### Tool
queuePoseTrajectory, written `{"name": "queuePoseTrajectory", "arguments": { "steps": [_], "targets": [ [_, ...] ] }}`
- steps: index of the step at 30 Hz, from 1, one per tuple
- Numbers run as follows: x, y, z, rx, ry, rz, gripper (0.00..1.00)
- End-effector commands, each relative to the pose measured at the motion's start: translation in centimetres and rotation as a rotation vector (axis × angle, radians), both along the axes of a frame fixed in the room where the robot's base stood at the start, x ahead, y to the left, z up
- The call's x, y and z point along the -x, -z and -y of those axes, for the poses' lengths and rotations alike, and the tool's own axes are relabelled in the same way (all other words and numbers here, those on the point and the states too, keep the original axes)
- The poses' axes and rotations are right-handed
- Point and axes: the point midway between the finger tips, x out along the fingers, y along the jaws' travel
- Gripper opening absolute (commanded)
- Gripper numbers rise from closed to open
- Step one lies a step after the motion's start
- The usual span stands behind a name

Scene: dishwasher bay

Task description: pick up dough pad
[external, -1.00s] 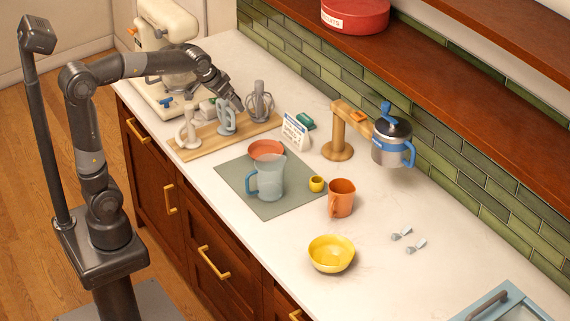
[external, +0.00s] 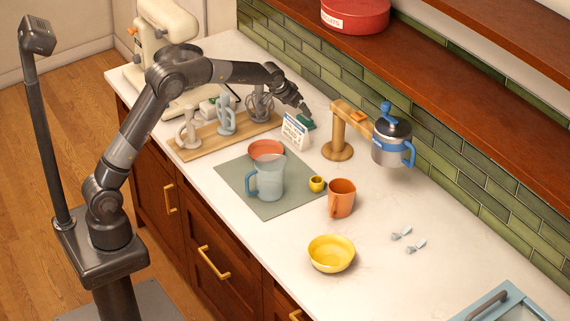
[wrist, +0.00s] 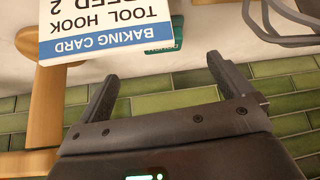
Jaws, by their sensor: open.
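The dough pad is a small dark green block (external: 307,125) lying on the counter behind the white baking card (external: 295,134). In the wrist view, the dough pad (wrist: 178,28) shows as a green strip with white lettering, partly hidden by the baking card (wrist: 105,28). My gripper (external: 304,109) is just above and behind the pad in the external view. The wrist view shows my gripper (wrist: 161,67) with its fingers wide apart and nothing between them. I cannot tell whether a finger touches the pad.
A wooden stand (external: 337,135) is right of the pad, with a blue-handled pot (external: 391,145) beyond it. Whisk-like tools (external: 260,101) stand on a wooden board (external: 207,139) at left. The green tiled wall (external: 350,82) is close behind.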

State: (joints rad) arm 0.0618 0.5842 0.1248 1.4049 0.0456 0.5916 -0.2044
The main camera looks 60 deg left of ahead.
Motion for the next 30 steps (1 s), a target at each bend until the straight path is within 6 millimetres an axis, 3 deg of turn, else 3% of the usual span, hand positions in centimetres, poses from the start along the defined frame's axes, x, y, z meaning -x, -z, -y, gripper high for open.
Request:
{"name": "queuePoseTrajectory", "arguments": {
  "steps": [7,16,24,30],
  "targets": [
    [-2.0,3.2,-0.5,0.000,-0.001,-0.003,0.97],
    [-3.2,5.0,-0.7,0.001,-0.001,-0.003,0.97],
    [-5.2,7.8,-1.2,0.001,-0.001,-0.002,0.97],
    [-5.6,8.4,-1.3,0.001,-0.001,-0.001,0.97]
  ]
}}
